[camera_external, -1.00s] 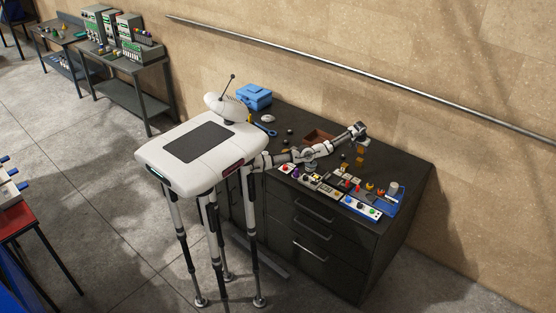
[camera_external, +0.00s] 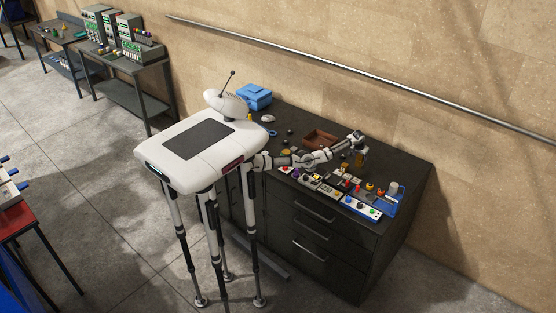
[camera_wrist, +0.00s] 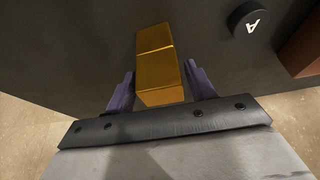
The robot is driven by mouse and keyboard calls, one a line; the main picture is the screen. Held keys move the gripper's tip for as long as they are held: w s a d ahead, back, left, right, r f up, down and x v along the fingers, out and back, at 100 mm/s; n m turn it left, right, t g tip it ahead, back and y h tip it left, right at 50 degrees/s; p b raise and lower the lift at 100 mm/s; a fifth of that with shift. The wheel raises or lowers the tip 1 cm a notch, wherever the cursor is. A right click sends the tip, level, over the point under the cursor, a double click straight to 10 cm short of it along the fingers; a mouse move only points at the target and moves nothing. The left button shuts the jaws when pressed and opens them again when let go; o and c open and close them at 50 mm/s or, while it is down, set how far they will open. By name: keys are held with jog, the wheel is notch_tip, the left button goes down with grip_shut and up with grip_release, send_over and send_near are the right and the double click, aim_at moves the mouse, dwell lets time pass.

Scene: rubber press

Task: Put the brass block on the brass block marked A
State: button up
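My gripper (camera_wrist: 161,84) has its purple fingers on either side of a brass block (camera_wrist: 160,72) and appears shut on it. Another brass block (camera_wrist: 153,38) lies directly beyond it in the wrist view, in line with it, with a thin seam between the two. They look stacked; whether they touch cannot be told. In the external view, my gripper (camera_external: 356,138) is low over the dark bench, with brass (camera_external: 361,158) below it. No letter shows on the brass.
A brown open tray (camera_external: 318,139) stands left of my gripper; its edge shows at the right of the wrist view (camera_wrist: 302,50). Control panels with coloured buttons (camera_external: 361,207) and a blue holder (camera_external: 392,203) line the bench front. A blue box (camera_external: 254,96) stands at the back left.

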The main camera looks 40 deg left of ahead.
jog(key=shift+o, duration=0.6)
jog(key=shift+r, duration=0.2)
jog(key=b+v, duration=0.3)
jog(key=v, duration=0.9)
jog(key=shift+b, duration=0.35)
